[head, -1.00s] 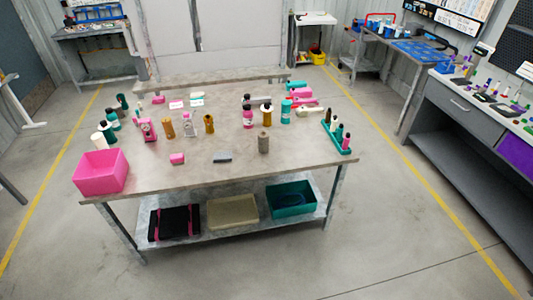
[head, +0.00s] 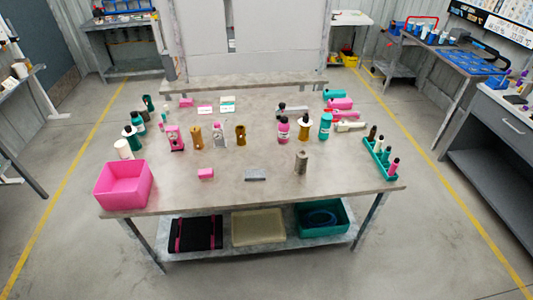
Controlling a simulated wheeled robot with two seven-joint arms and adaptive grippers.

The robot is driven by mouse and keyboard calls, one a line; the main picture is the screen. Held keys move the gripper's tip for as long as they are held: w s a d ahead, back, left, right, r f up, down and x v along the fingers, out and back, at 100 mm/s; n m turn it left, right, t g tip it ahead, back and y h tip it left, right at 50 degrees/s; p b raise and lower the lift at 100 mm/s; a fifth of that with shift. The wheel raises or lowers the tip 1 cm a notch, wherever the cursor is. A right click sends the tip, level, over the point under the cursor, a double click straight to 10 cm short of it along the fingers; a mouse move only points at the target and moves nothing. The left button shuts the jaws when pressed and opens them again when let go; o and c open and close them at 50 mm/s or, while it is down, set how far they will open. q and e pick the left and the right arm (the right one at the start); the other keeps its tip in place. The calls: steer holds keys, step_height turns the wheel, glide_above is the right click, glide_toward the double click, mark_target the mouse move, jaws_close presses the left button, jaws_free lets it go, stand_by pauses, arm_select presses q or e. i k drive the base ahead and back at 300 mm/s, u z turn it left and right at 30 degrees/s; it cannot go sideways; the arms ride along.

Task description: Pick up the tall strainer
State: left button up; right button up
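The grey-brown upright cylinder (head: 301,162) near the front right of the table may be the tall strainer; it is too small to tell for sure. It stands on the grey worktable (head: 230,193) with clear surface around it. A gold cylinder (head: 196,137) and another gold-brown one (head: 241,135) stand further back left of it. Neither of my grippers shows in the head view.
A pink bin (head: 123,186) sits at the table's front left corner. A green rack (head: 381,158) with small bottles is at the right. Several bottles stand in the middle. Floor in front is clear.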

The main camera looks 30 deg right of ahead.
mark_target(302, 154)
steer(key=u, duration=0.05)
steer(key=i, duration=0.75)
steer(key=z, duration=0.6)
steer(key=i, duration=0.6)
steer(key=z, duration=0.45)
